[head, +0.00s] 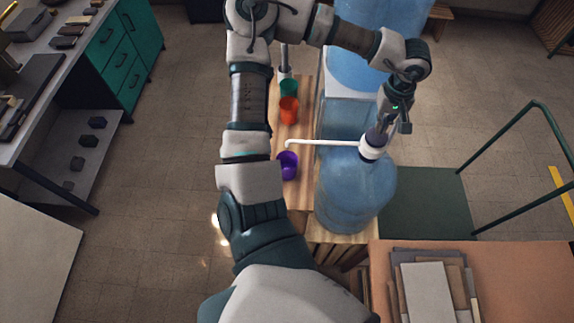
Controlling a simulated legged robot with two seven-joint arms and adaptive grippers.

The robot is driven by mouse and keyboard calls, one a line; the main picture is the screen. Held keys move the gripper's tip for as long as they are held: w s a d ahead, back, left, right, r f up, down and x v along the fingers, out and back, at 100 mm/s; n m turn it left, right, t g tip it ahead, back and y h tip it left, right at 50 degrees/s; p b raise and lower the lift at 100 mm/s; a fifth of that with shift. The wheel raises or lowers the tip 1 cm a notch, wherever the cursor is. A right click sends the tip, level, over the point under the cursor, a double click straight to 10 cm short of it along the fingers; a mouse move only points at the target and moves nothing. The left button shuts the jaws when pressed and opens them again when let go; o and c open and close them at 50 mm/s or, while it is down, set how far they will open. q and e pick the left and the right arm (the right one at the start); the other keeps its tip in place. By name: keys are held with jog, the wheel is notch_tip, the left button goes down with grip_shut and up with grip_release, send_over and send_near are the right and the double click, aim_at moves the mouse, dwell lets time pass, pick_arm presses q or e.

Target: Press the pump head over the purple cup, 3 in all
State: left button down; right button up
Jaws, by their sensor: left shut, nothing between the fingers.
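My left arm reaches up the middle of the head view and bends to the right. Its gripper (379,132) points down onto the pump head (371,150) on top of the nearest blue water bottle (350,195). The fingers are shut with nothing between them, and the tips look at or just above the pump top; contact is hard to tell. The white spout runs left from the pump, its end over the purple cup (287,165) on a wooden shelf. The cup's inside is not clear. My right gripper is not in view.
An orange cup (289,108) and a green cup (289,88) stand behind the purple one. More blue bottles (364,55) stand farther back. A green cart (425,203) is at right, stacked boards (430,285) at front right, and a workbench (35,95) at left. Tiled floor is open between.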

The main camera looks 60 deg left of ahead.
pick_arm(q)
jog(key=shift+f, duration=0.15)
jog(key=shift+f+b, duration=1.4)
jog(key=shift+b, duration=0.05)
jog(key=shift+r, duration=0.1)
jog(key=shift+r+p, duration=1)
jog(key=shift+r, duration=0.45)
jog(key=shift+r, duration=0.1)
notch_tip(320, 180, up, 6)
jog(key=p, duration=0.3)
jog(key=shift+p, duration=0.4)
